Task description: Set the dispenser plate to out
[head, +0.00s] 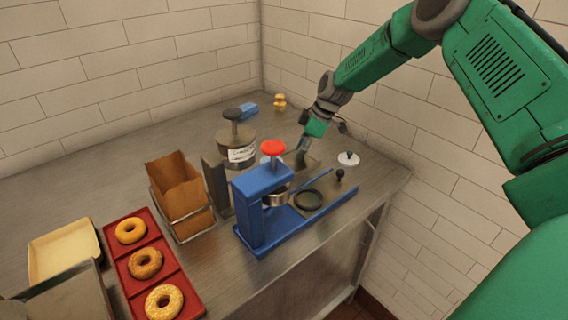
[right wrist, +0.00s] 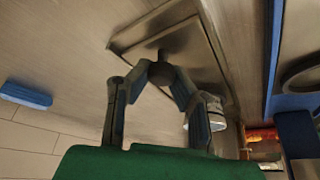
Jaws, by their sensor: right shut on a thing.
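The blue dispenser (head: 262,188) with a red knob (head: 272,147) on top stands near the counter's right side. On its long blue base lies a dark ring (head: 308,199), with a small black knob (head: 340,173) near the base's right end. My right gripper (head: 308,143) is low over the counter behind the dispenser. In the right wrist view, its fingers (right wrist: 161,78) close around a dark round knob (right wrist: 162,71) over a square steel plate (right wrist: 190,42). The head view hides the grasp. The blue base also shows at the wrist view's right edge. My left gripper is out of view.
A labelled steel canister (head: 236,148) stands behind left of the dispenser. A white round lid (head: 348,158) lies near the right wall.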

